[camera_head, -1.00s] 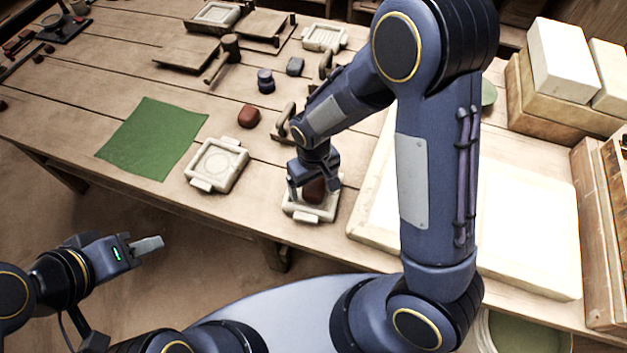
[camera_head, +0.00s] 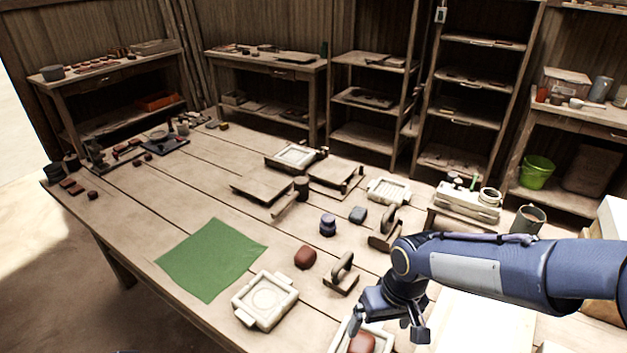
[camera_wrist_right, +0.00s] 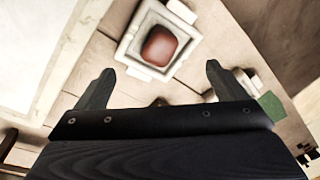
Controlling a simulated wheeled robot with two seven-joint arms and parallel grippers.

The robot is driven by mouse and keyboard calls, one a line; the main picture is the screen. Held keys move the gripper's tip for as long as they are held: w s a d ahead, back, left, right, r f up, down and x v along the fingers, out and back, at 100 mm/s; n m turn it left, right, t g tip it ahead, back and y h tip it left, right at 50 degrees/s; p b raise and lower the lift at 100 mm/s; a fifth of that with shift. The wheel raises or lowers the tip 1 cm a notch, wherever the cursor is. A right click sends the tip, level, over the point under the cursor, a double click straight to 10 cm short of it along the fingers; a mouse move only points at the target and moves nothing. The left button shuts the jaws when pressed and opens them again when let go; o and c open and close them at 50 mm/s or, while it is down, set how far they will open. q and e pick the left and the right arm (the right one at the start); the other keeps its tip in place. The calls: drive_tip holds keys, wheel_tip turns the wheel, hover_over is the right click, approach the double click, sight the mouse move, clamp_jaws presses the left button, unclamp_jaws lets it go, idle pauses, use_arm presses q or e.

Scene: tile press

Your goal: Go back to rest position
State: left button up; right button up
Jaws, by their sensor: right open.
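My right gripper (camera_head: 388,330) is open over the table's near edge. Below it, a pale mould (camera_head: 340,340) holds a reddish-brown clay lump (camera_head: 361,343); the gripper and the frame's lower edge hide part of them. In the right wrist view, the two fingers (camera_wrist_right: 158,85) stand apart with nothing between them. Ahead of them lie the mould (camera_wrist_right: 139,62) and the clay lump (camera_wrist_right: 160,46) inside it, apart from the fingers. My left gripper is outside the head view.
A second pale mould (camera_head: 265,300), a green cloth (camera_head: 211,259), a loose clay lump (camera_head: 305,257) and wooden hand presses (camera_head: 342,275) lie close by on the table. A pale board (camera_head: 480,322) lies under my right arm. Shelves (camera_head: 372,98) line the back wall.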

drive_tip(key=s+d+r+m+t+y, duration=0.1)
drive_tip(key=s+d+r+t, duration=0.1)
drive_tip(key=s, duration=0.5)
drive_tip(key=s+d+r+m+t+y, duration=0.1)
drive_tip(key=s+d+r+m+t, duration=0.1)
drive_tip(key=s+r, duration=0.4)
drive_tip(key=shift+s+d+r+m+t, duration=0.35)
drive_tip(key=shift+s+d+t, duration=0.2)
drive_tip(key=shift+d, duration=0.7)
